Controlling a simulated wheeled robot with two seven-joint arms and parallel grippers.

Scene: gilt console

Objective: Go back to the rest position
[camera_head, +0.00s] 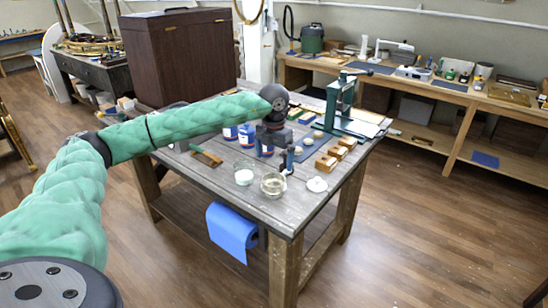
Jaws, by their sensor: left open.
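My left arm, in a green quilted sleeve, reaches in from the left across the wooden worktable (215,180). Its dark wrist bends down over the middle of the tabletop. My left gripper (287,163) points down there, small and partly hidden by its own wrist. It is open, and I see nothing held in it. Whether its fingertips touch anything is too small to tell. My right gripper is out of view.
Near the gripper stand a glass jar of white stuff (243,172), another glass jar (273,184), blue-labelled bottles (247,134), wooden blocks (326,164) and a white lid (317,184). A green press (343,106) and dark cabinet (184,55) stand behind. Front floor is clear.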

